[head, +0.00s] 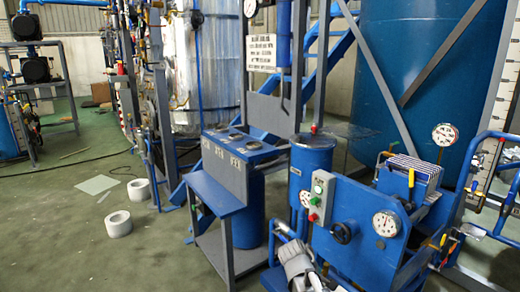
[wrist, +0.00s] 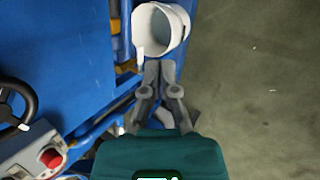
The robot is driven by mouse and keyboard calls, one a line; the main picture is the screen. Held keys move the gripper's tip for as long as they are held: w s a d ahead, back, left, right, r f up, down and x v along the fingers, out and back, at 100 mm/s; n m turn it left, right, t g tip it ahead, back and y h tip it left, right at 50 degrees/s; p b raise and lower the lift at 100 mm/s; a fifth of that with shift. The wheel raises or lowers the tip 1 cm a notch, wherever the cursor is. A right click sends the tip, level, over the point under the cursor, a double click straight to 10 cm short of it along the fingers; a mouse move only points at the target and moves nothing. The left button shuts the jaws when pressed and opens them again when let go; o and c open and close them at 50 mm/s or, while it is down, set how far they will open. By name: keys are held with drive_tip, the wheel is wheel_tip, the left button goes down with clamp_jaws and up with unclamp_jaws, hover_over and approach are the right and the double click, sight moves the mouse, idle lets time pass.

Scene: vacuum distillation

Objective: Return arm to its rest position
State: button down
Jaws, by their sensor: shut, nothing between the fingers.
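My gripper (wrist: 160,70) shows in the wrist view with its two grey fingers together and nothing between them. Its fingertips are just below a white cup-like vessel (wrist: 155,50) in the picture; I cannot tell whether they touch it. The vessel is beside a blue panel (wrist: 70,50). In the head view a pale grey rounded shape (head: 298,268) is at the bottom edge, in front of the blue equipment; I cannot tell whether it is part of my arm or the vessel. My gripper's fingers cannot be made out there.
A blue unit (head: 358,262) with gauges, a black handwheel (head: 341,232) and a button box (head: 320,196) stands close by. A red button (wrist: 50,157) is at lower left in the wrist view. Open green floor (head: 60,235) lies left, with white rolls (head: 119,224) on it.

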drive_tip(key=s+a+f+m+g+y, duration=0.2)
drive_tip(key=s+m+y, duration=0.4)
drive_tip(key=s+m, duration=0.25)
wheel_tip(320, 180, up, 29)
drive_tip(key=p, duration=2.9)
drive_tip(key=shift+p, duration=0.35)
drive_tip(key=shift+f, duration=0.1)
idle(0.3)
